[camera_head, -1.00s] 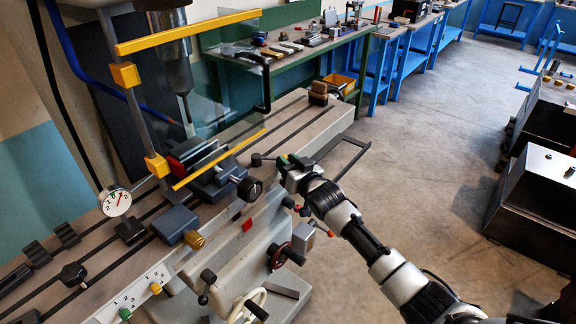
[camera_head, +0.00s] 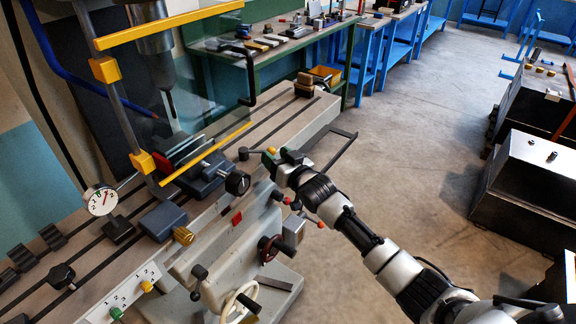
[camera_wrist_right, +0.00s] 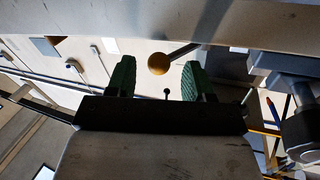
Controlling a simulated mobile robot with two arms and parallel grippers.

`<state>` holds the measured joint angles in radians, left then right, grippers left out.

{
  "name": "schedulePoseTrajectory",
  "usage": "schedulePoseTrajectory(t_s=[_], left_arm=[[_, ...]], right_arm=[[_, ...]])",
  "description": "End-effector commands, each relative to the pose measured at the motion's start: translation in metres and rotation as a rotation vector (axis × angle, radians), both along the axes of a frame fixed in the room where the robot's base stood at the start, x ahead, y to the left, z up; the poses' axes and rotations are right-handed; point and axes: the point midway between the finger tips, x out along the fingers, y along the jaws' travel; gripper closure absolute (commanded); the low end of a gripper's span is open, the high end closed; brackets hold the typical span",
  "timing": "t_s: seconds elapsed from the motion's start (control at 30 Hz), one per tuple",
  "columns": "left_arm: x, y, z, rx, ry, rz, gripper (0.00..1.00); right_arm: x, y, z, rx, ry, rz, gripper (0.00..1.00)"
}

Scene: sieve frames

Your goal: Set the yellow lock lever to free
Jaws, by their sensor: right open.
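The yellow lock lever shows in the right wrist view as a round yellow knob (camera_wrist_right: 159,64) on a dark arm that runs up to the right under the table edge. In the head view a small yellow spot (camera_head: 272,150), likely this knob, shows at the fingertips at the table's front edge. My right gripper (camera_head: 270,159) is there, and its green fingers stand apart on both sides of the knob in the wrist view (camera_wrist_right: 157,80). I see a gap on each side of the knob. The lever's lock markings are not visible. My left gripper is not in view.
The milling machine's table (camera_head: 215,205) carries a vise (camera_head: 200,175), a dial gauge (camera_head: 101,200) and a grey block (camera_head: 163,221). A yellow-edged clear guard (camera_head: 205,150) stands over the vise. Handwheels (camera_head: 240,302) hang below the table front.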

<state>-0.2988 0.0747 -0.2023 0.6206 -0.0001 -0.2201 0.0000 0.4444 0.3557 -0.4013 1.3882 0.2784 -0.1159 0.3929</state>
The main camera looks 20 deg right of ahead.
Motion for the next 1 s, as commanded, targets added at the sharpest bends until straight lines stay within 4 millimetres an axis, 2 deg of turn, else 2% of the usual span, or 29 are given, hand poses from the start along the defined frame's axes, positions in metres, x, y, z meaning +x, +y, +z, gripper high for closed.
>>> schedulePoseTrajectory(t_s=[0.3, 0.5, 0.67, 0.93, 0.97, 1.0], left_arm=[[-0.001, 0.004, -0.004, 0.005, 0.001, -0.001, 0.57], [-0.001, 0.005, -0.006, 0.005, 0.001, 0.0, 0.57], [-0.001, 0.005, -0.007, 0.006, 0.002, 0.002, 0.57], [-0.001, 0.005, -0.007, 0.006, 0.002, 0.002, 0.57], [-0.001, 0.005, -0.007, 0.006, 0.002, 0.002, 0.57], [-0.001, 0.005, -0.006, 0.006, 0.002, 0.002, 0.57]], right_arm=[[-0.054, -0.016, -0.002, -0.001, 0.001, 0.0, 0.48], [-0.083, -0.024, -0.001, -0.002, 0.0, 0.0, 0.48], [-0.093, -0.027, 0.0, -0.001, -0.001, 0.0, 0.48], [-0.095, -0.028, 0.001, -0.001, -0.001, 0.0, 0.48], [-0.095, -0.028, 0.001, -0.001, -0.001, 0.0, 0.49], [-0.094, -0.028, 0.001, -0.003, -0.001, 0.0, 0.56]])
